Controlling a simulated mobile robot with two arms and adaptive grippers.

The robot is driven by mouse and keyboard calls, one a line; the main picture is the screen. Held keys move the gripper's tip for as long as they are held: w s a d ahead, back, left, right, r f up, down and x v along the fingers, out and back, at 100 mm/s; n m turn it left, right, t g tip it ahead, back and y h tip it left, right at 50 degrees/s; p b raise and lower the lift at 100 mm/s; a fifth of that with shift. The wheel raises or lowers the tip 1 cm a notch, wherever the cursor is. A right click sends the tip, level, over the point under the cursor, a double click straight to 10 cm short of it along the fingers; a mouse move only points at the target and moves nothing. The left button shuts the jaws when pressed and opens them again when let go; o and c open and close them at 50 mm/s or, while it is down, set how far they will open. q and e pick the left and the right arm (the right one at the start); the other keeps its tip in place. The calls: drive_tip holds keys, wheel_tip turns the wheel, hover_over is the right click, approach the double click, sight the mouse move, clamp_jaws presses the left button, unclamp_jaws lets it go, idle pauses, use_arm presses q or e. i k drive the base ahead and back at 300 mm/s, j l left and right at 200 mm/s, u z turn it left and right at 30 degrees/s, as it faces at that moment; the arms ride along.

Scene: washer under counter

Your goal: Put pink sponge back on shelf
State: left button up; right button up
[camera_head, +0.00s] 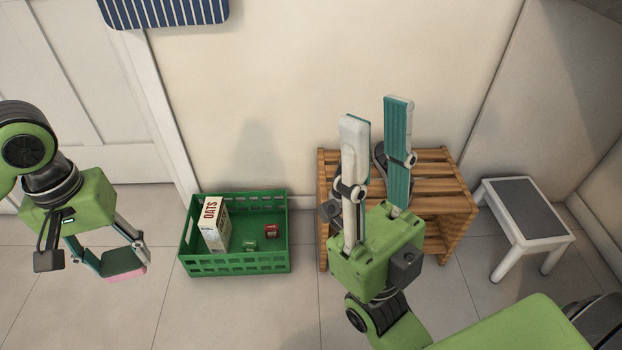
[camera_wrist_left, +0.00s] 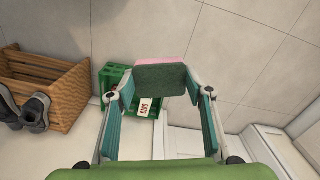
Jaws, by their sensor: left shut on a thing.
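My left gripper (camera_head: 120,262) is shut on the pink sponge (camera_head: 128,275), which has a dark green face and a pink side. It is held in the air at the left of the head view. In the left wrist view the sponge (camera_wrist_left: 160,79) sits between the fingertips of my left gripper (camera_wrist_left: 160,83). A slatted wooden rack (camera_head: 446,196), likely the shelf, stands against the wall right of centre, partly hidden behind my right gripper (camera_head: 377,115). The right gripper is open and empty, its fingers pointing up.
A green crate (camera_head: 236,267) on the floor between my grippers holds an oats box (camera_head: 216,224) and small items. A white step stool (camera_head: 526,209) stands right of the rack. Dark shoes (camera_wrist_left: 37,112) are at the rack in the wrist view. Floor left of the crate is clear.

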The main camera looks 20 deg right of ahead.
sight(441, 184)
drive_tip(key=i+l+z, duration=0.15)
drive_tip(key=i, duration=0.3)
drive_tip(key=i+l+z, duration=0.1)
drive_tip(key=i, duration=0.35)
drive_tip(key=l+z, duration=0.1)
drive_tip(key=z, duration=1.55)
